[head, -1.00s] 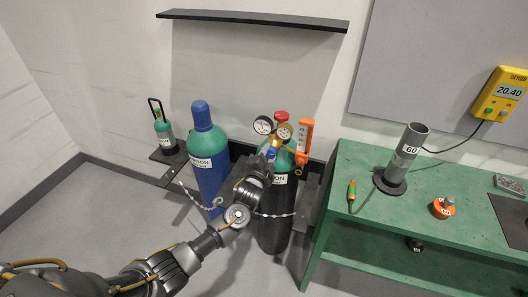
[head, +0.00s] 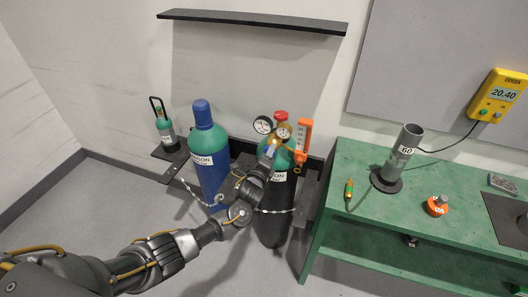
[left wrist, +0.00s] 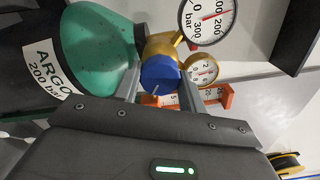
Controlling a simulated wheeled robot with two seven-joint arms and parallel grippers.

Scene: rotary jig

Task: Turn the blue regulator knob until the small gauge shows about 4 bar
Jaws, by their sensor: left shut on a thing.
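The blue regulator knob (left wrist: 160,73) sits on the brass regulator (left wrist: 163,45) of the green-shouldered, black argon cylinder (head: 275,215). My left gripper (left wrist: 162,92) is shut on the knob, one finger on each side of it. In the head view the left gripper (head: 268,156) reaches the regulator from the front left. The small gauge (left wrist: 201,70) is beside the knob; its exact reading is too small to tell. It also shows in the head view (head: 283,131). The larger gauge (left wrist: 207,20) has a red needle near 200. My right gripper is not in view.
An orange flowmeter-like piece (head: 304,140) is right of the regulator. A green bench (head: 350,222) stands close on the right. A black shelf (head: 250,20) is above.

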